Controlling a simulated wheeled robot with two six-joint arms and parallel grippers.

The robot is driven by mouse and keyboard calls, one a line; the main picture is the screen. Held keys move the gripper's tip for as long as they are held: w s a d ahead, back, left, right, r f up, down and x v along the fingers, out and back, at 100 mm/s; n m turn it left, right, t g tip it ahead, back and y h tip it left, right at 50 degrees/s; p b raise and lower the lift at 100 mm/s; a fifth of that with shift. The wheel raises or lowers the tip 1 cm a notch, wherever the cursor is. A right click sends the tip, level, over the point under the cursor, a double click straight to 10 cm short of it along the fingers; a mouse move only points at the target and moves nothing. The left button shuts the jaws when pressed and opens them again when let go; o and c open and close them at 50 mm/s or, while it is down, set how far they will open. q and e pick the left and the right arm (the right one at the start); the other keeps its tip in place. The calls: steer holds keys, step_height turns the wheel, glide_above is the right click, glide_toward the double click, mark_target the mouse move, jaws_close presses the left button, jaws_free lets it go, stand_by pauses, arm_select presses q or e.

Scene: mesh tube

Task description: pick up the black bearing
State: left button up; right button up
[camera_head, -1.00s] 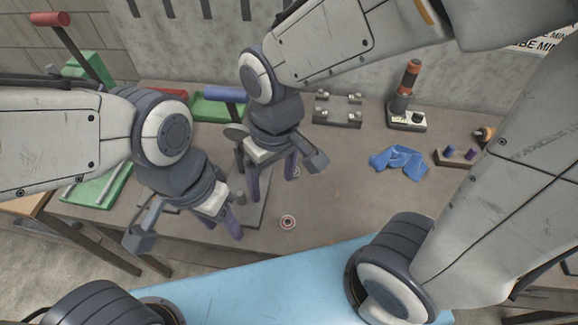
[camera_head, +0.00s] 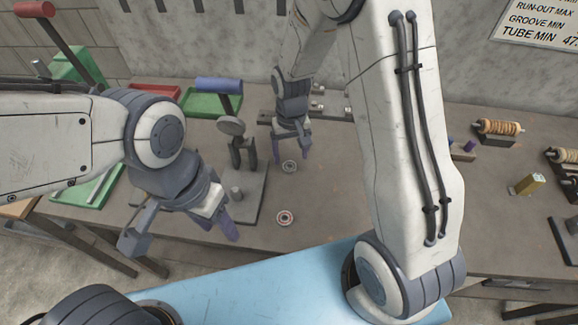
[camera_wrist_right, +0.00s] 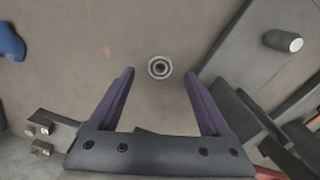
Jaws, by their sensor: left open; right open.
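The black bearing (camera_head: 289,166), a small dark grey ring, lies flat on the bench. In the right wrist view the bearing (camera_wrist_right: 160,67) shows its rings from above, centred between my fingertips. My right gripper (camera_head: 293,147) is open and points down, behind the bearing in the head view. Its purple fingers (camera_wrist_right: 160,76) are spread and empty; the height above the bearing is hard to judge. My left gripper (camera_head: 222,218) is open at the front left, apart from the bearing.
A reddish-rimmed bearing (camera_head: 285,217) lies nearer the bench's front edge. Green (camera_head: 203,104) and red trays (camera_head: 150,92) are behind.

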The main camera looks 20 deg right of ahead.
mark_target(290, 162)
steer(key=f, duration=0.1)
steer(key=f+p, duration=0.1)
steer(key=f, duration=0.1)
steer(key=w+f, duration=0.1)
steer(key=f, duration=0.1)
jaws_close()
